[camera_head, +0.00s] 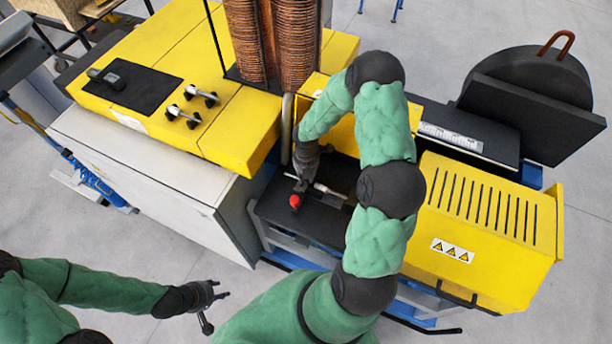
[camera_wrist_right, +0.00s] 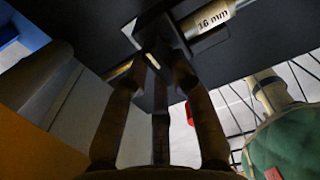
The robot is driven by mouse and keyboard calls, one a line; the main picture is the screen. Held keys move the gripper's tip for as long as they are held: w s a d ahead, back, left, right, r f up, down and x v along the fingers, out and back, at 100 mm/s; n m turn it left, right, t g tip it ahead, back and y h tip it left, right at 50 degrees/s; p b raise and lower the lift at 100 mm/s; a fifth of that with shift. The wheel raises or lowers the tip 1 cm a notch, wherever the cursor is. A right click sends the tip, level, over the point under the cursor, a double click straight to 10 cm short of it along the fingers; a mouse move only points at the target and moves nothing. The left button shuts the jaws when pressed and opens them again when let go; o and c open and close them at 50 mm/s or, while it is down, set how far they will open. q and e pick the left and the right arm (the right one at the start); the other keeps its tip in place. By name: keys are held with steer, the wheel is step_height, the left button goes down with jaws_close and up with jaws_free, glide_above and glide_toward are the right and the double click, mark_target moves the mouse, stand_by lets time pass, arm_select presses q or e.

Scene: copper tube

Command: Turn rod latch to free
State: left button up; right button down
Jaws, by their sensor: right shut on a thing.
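The rod latch is a small dark piece with a red knob (camera_head: 295,201) over the black bed of the machine. A silver rod (camera_head: 330,191) runs to the right beside it. My right gripper (camera_head: 301,181) reaches down to the latch. In the right wrist view my right gripper's fingers (camera_wrist_right: 163,62) are closed on a dark part of the rod latch (camera_wrist_right: 152,38); a rod labelled "16 mm" (camera_wrist_right: 213,19) lies beyond it. The latch's exact angle is partly hidden by the fingers. My left gripper (camera_head: 216,308) is open and empty over the floor at lower left.
A yellow-topped machine housing (camera_head: 228,110) with handles stands left of the latch. Tall copper coils (camera_head: 270,40) rise behind. A yellow slotted cover (camera_head: 490,210) and a black round guard (camera_head: 530,85) are on the right. The floor in front is free.

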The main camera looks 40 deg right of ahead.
steer(key=c, duration=1)
jaws_free()
steer(key=shift+c, duration=0.2)
step_height(320, 180, up, 12)
